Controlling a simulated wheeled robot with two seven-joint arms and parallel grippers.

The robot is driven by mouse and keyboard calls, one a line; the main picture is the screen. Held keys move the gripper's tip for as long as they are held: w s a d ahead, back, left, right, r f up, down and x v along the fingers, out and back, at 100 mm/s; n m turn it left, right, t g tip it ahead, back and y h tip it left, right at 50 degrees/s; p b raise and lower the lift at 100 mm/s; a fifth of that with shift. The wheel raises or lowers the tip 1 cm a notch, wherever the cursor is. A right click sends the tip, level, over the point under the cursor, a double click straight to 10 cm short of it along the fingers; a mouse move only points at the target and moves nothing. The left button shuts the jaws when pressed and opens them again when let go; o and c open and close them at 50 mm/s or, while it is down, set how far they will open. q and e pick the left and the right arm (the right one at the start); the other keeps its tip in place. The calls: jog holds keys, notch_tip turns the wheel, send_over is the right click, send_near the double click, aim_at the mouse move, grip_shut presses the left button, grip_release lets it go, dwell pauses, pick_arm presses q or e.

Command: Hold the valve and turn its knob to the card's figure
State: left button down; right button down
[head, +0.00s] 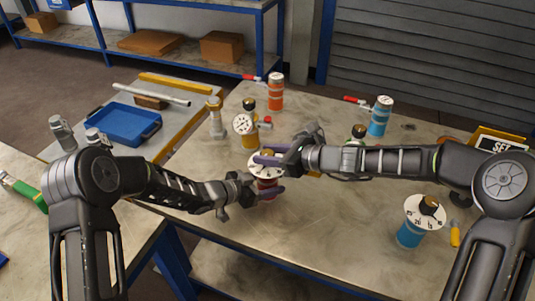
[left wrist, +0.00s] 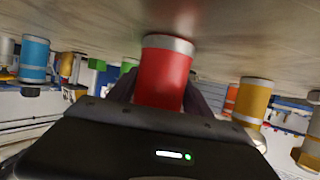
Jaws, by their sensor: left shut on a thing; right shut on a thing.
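The red valve (head: 266,184) stands on the grey table in the middle of the head view, with a white dial (head: 256,171) on top. My left gripper (head: 268,192) is shut on the red valve's body, low on its side. In the left wrist view the red body (left wrist: 165,75) sits between the dark fingers. My right gripper (head: 268,159) comes from the right and is shut on the knob at the valve's top; its fingers hide the knob and part of the dial. The card (head: 497,143) reads "SET" at the far right; its figure is hidden behind my right arm.
A blue valve with a dial (head: 411,235) stands front right. A yellow gauge vessel (head: 246,138), an orange vessel (head: 276,94) and another blue vessel (head: 379,117) stand behind. A blue tray (head: 123,125) lies on the left bench. The table's front middle is clear.

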jog(key=shift+w+r+m+t+h, duration=0.1)
jog(key=shift+r+m+t+h, duration=0.1)
jog(key=shift+m+t+h, duration=0.3)
jog(key=c, duration=0.9)
grip_release()
jog(key=shift+f, duration=0.15)
jog(key=shift+d, duration=0.1)
jog(key=v, duration=1.2)
jog(key=shift+s, duration=0.25)
jog(key=shift+f, duration=0.1)
